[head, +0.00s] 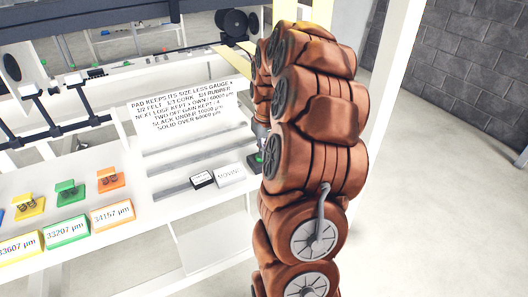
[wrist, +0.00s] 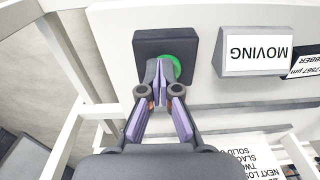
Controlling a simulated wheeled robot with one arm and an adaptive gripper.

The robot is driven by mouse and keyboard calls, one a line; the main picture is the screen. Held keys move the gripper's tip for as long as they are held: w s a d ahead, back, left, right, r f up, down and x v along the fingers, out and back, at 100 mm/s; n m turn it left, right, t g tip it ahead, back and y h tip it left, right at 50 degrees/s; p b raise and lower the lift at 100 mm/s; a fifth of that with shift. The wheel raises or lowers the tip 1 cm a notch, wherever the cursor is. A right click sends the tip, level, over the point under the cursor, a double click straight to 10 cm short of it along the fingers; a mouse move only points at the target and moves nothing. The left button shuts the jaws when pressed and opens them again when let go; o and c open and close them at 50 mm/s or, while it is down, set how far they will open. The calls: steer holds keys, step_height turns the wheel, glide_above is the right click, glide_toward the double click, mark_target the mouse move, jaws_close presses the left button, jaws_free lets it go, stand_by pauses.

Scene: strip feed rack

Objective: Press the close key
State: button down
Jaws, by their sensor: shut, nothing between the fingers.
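A round green key (wrist: 168,67) sits on a dark square block (wrist: 150,42) on the white panel. I take it for the close key, though no lettering shows on it. In the head view the dark block with a bit of green (head: 257,158) shows at the panel's right end, partly behind my arm. My gripper (wrist: 158,66) is shut and empty, with its fingertips over the left part of the key. I cannot tell whether they touch it. In the head view my arm hides most of the gripper.
A "MOVING" display (wrist: 257,52) and a small dark rubber label box (wrist: 306,64) stand beside the block. Yellow, green and orange clips (head: 110,178) with micrometre labels stand at left. A white post (head: 393,90) rises right of my arm.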

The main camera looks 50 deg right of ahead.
steer(key=shift+s+a+f, duration=0.25)
steer(key=shift+a+f, duration=0.05)
steer(key=shift+f, duration=0.4)
step_height(320, 180, up, 15)
steer(key=b, duration=0.1)
steer(key=shift+d+r, duration=0.2)
steer(key=shift+d, duration=0.25)
